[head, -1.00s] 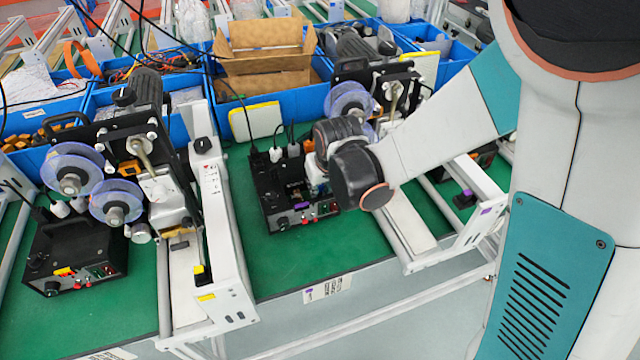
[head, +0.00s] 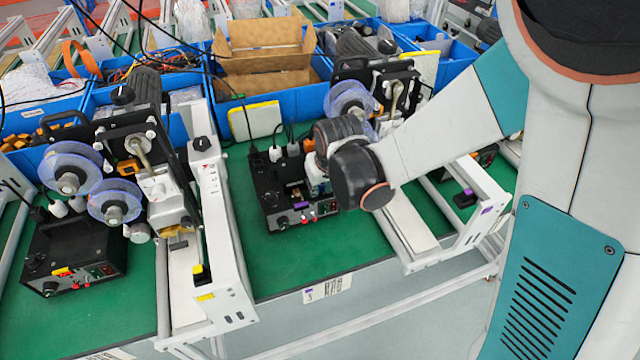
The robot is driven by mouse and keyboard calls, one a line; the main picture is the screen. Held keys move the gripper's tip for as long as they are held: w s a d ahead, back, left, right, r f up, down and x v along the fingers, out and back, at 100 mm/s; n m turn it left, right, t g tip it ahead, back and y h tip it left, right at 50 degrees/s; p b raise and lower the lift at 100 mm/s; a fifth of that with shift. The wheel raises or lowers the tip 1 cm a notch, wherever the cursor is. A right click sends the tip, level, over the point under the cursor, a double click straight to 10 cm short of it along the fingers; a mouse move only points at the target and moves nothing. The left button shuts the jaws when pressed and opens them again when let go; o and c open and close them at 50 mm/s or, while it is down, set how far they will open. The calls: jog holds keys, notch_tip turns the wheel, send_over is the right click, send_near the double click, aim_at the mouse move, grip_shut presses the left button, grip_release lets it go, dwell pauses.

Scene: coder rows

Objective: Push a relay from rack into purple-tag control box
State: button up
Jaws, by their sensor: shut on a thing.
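The purple-tag control box (head: 270,200) is a black box on the green bench, with a purple tag, red buttons and a small display on its front. My gripper (head: 315,186) is at the right part of its top, mostly hidden behind my dark wrist. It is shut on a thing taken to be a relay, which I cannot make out. I cannot tell whether that thing touches the box's socket. A second black control box (head: 75,255), with a yellow tag, stands at the left. No relay rack can be clearly made out.
A reel machine (head: 150,190) on a white frame stands left of the purple-tag box; another frame (head: 460,225) stands close on the right. Blue bins (head: 290,105) and a cardboard box (head: 265,50) are behind. Black cables hang near the box. Green bench in front of it is clear.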

jog(key=shift+s+f, duration=0.1)
jog(key=shift+s, duration=0.05)
jog(key=o, duration=1)
jog(key=shift+r+p, duration=0.25)
jog(key=shift+p, duration=0.1)
